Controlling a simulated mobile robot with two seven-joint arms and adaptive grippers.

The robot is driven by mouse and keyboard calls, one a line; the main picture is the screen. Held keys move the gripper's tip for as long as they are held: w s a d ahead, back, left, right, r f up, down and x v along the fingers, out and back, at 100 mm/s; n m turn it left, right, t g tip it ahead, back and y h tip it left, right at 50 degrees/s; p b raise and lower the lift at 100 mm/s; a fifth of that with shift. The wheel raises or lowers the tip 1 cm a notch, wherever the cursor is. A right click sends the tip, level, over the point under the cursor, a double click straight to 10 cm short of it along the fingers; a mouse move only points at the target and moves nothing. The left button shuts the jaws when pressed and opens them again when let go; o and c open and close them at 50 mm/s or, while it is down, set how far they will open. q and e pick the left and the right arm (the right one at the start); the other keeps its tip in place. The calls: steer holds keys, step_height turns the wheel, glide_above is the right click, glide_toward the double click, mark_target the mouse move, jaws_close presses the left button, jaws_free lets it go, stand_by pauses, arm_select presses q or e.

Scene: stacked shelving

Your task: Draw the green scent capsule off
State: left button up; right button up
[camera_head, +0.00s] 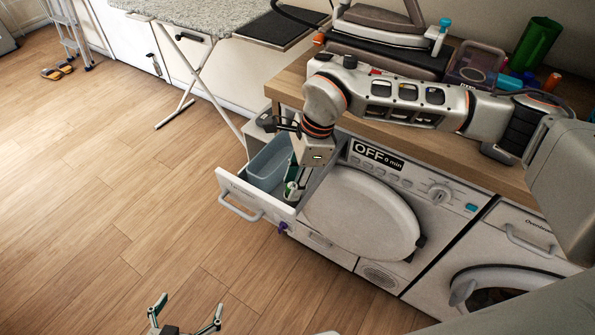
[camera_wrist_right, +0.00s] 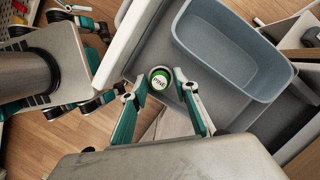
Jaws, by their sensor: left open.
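The green scent capsule (camera_wrist_right: 160,78) has a round green rim and a white label that seems to read PINE. It is at the front corner of the open drawer (camera_head: 238,197), beside the grey-blue bin (camera_head: 268,165). In the head view the capsule (camera_head: 291,191) is partly hidden under my right gripper (camera_head: 295,183). In the right wrist view the fingers of my right gripper (camera_wrist_right: 160,84) lie on both sides of the capsule; whether they press on it is unclear. My left gripper (camera_head: 189,308) is open and empty, low over the floor.
The drawer is part of a white machine with an OFF display (camera_head: 376,156) and round door (camera_head: 362,212). A wooden counter (camera_head: 290,85) with an iron (camera_head: 375,20) and green cup (camera_head: 536,45) is above. An ironing board (camera_head: 215,15) stands behind.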

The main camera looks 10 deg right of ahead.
mark_target(288, 186)
arm_select(q)
steer(key=shift+w+r, duration=0.1)
arm_select(e)
steer(key=shift+a+f, duration=0.15)
steer(key=shift+f, duration=0.45)
jaws_close()
arm_select(q)
steer(key=shift+w+r+p, duration=0.2)
steer(key=shift+r+p, duration=0.25)
steer(key=shift+r, duration=0.15)
arm_select(e)
steer(key=shift+r, duration=0.7)
arm_select(q)
steer(key=shift+w+r+t+p, duration=0.2)
steer(key=shift+r+p, duration=0.25)
steer(key=shift+r, duration=0.15)
steer(key=shift+w+r+t+p, duration=0.1)
steer(key=shift+w+r+p, duration=0.05)
steer(key=shift+r+p, duration=0.35)
arm_select(e)
steer(key=shift+r, duration=1.45)
